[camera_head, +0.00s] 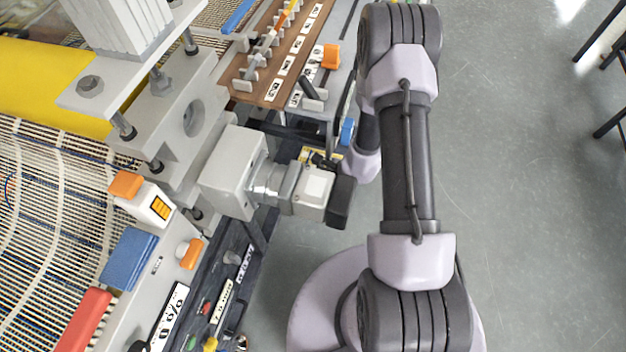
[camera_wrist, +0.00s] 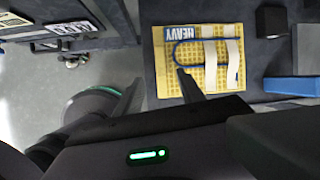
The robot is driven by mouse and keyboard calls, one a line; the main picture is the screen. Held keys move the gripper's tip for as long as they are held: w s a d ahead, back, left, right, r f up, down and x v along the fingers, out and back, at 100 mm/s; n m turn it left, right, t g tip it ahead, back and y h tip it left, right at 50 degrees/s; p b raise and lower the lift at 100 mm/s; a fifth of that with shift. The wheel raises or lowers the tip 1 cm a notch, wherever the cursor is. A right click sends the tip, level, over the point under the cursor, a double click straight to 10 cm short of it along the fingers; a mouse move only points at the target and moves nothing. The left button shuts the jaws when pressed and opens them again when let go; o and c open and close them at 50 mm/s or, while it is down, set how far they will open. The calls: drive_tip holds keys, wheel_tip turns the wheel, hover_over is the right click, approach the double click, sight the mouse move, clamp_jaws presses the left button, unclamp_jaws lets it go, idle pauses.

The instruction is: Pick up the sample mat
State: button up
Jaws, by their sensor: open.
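The sample mat looks like a yellow gridded rectangle (camera_wrist: 165,60) in the wrist view, lying on a dark surface. It carries an upside-down "HEAVY" label, a blue looped cord and white strips. My gripper (camera_wrist: 158,80) is open, with its fingers apart and nothing between them. The right finger overlaps the mat's left part in the picture; the left finger is just left of the mat's edge. I cannot tell the height of the fingers above it. In the head view a small yellow patch, likely the mat (camera_head: 309,154), shows behind the motor; my gripper is mostly hidden there.
A blue block (camera_wrist: 293,86) and a dark block (camera_wrist: 270,20) are right of the mat. A grey motor housing (camera_head: 234,172) juts out from the machine close to my arm. A yellow roller (camera_head: 50,85) and white mesh are at left. Open grey floor (camera_head: 520,200) is at right.

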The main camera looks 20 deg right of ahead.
sight(313, 195)
drive_tip(key=b+x, duration=0.1)
drive_tip(key=x, duration=0.5)
drive_tip(key=shift+w+a+f+b, duration=0.1)
drive_tip(key=shift+f+b, duration=0.1)
drive_tip(key=shift+b, duration=0.2)
drive_tip(key=shift+r, duration=0.1)
clamp_jaws()
idle(0.8)
